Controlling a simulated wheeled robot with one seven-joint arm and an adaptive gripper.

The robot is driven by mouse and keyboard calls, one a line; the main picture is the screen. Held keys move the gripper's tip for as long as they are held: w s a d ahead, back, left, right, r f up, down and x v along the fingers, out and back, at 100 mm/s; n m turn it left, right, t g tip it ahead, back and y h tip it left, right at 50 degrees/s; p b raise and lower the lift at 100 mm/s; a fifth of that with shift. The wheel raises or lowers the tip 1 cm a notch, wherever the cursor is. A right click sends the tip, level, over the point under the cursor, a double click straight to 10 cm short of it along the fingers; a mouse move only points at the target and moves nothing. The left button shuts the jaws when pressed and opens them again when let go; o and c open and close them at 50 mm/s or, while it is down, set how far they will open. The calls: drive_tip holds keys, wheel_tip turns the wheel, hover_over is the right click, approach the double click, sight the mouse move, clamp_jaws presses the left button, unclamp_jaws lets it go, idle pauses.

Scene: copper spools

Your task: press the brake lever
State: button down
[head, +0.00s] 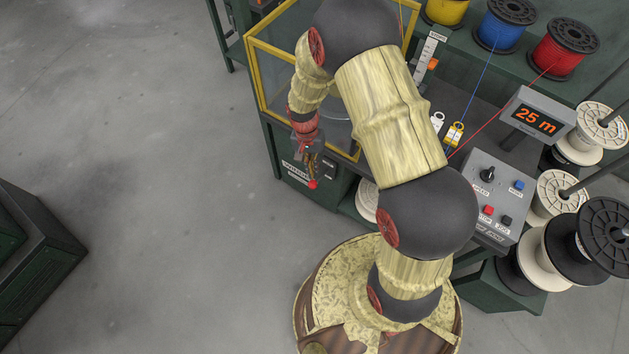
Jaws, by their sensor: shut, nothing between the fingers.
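A small red knob (313,184) shows at the front face of the green machine cabinet, just below my gripper. It looks like the end of the brake lever; the rest of the lever is hidden behind my gripper or too small to make out. My gripper (312,166) points down in front of the cabinet, its fingers shut and empty. Its tip is at or very close to the red knob; I cannot tell whether they touch.
A yellow-framed guard (267,84) stands on the green cabinet (276,148) behind my gripper. A grey control panel (497,190), a display reading 25 m (537,118) and several spools are at the right. Grey floor (130,150) is open at the left; a dark green crate (35,262) stands there.

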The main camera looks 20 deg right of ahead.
sight(311, 183)
drive_tip(key=w+m, duration=0.1)
drive_tip(key=w+m+t, duration=0.1)
drive_tip(key=w+m, duration=0.2)
drive_tip(key=w, duration=0.1)
drive_tip(key=shift+f+t, duration=0.35)
drive_tip(key=shift+t, duration=0.05)
drive_tip(key=shift+f, duration=0.1)
drive_tip(key=f+b, duration=0.1)
drive_tip(key=f, duration=0.3)
drive_tip(key=f+b, duration=0.1)
drive_tip(key=f, duration=0.4)
drive_tip(key=f+b, duration=0.1)
drive_tip(key=f, duration=0.3)
drive_tip(key=shift+s+d+f, duration=0.3)
drive_tip(key=shift+s+f, duration=0.05)
drive_tip(key=shift+f, duration=0.05)
drive_tip(key=shift+f, duration=0.1)
drive_tip(key=shift+s+a+f+b, duration=0.15)
drive_tip(key=shift+a+f+b, duration=0.1)
drive_tip(key=shift+b, duration=0.1)
